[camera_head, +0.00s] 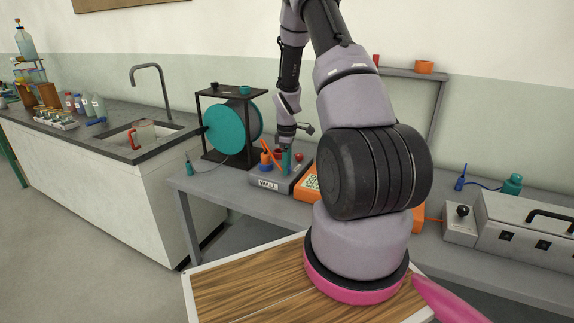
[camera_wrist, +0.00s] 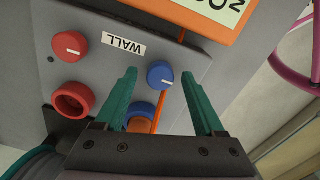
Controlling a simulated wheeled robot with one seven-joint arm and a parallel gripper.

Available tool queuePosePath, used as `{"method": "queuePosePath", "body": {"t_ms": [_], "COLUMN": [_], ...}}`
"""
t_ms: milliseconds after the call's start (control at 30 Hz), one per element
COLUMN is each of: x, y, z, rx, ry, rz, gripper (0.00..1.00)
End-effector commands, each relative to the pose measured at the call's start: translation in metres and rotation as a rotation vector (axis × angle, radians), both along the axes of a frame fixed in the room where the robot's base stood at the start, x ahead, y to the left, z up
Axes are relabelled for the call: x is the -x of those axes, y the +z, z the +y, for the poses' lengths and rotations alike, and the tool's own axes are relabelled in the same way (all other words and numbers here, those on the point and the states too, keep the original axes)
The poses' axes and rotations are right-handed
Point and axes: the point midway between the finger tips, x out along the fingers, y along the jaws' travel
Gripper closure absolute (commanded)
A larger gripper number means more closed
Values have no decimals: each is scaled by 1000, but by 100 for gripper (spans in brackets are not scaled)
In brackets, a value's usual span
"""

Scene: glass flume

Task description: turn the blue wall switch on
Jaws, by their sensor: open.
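The blue wall switch (camera_wrist: 160,75) is a round blue knob with a short white mark, on the grey box (camera_wrist: 110,20) labelled WALL. In the wrist view the mark lies to the lower right of the knob's face. My gripper (camera_wrist: 158,65) has its two teal fingers apart, one on each side of the blue knob. I cannot tell whether they touch it. In the head view the WALL box (camera_head: 266,184) sits on the grey bench, with my gripper (camera_head: 286,168) pointing down over it. The blue knob is hard to make out there.
In the wrist view a red knob (camera_wrist: 67,47) and a red socket (camera_wrist: 73,99) are beside the blue ones. An orange plug sits in the blue socket (camera_wrist: 143,110). An orange box (camera_head: 306,185) stands right of the WALL box; a teal reel (camera_head: 236,122) stands behind left.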

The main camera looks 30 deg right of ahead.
Motion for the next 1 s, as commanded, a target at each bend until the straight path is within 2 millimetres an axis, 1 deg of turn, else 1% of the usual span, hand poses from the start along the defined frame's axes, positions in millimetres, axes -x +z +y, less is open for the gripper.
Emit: {"method": "queuePosePath", "body": {"t_ms": [67, 100, 167, 200, 233, 267, 467, 667, 867, 1000], "x": [0, 0, 0, 0, 0, 0, 0, 0, 0, 0], "y": [0, 0, 0, 0, 0, 0, 1, 1, 0, 0], "z": [0, 0, 0, 0, 0, 0, 0, 0, 0, 0], "rx": [0, 0, 0, 0, 0, 0, 0, 0, 1, 0], "ry": [0, 0, 0, 0, 0, 0, -7, -63, -192, -316], "rz": [0, 0, 0, 0, 0, 0, 0, 0, 1, 1], "gripper": [29, 44, 67, 83, 94, 100, 100, 100, 100, 100]}}
